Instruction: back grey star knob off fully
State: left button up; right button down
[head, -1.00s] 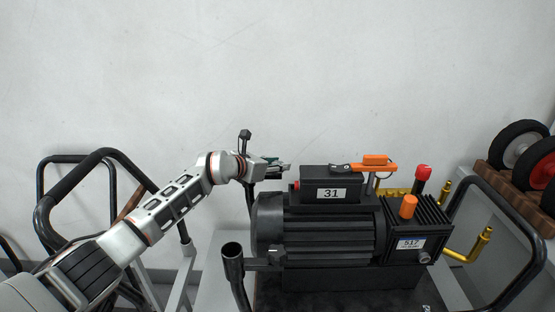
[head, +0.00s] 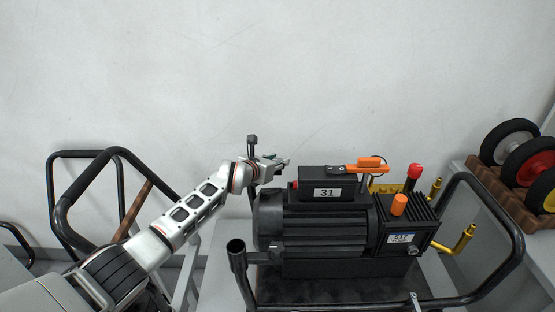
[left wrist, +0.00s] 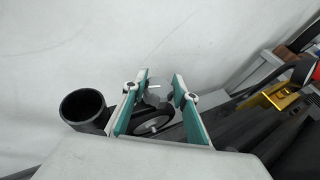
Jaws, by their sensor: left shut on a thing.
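The grey star knob (left wrist: 157,94) shows in the left wrist view between the two green-lined fingers of my left gripper (left wrist: 161,78). The left gripper is shut on it. In the head view the left gripper (head: 280,162) is behind the back left end of the black pump (head: 325,237); the knob cannot be made out there. A black round part with a pale centre (left wrist: 153,122) lies just below the knob in the left wrist view. Whether the knob is still on its thread cannot be told. My right gripper is not in view.
The pump stands on a cart with a black tube frame (head: 487,178). An open black tube end (left wrist: 84,106) is close left of the fingers. An orange-handled valve (head: 367,168) sits on the pump top. Wheels (head: 508,140) rest on a rack at right. A plain wall is behind.

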aim_at(277, 160)
pick_arm(q)
jog(key=o, duration=1.1)
jog(key=shift+a, duration=0.1)
notch_tip(277, 160, up, 10)
jog(key=shift+f, duration=0.1)
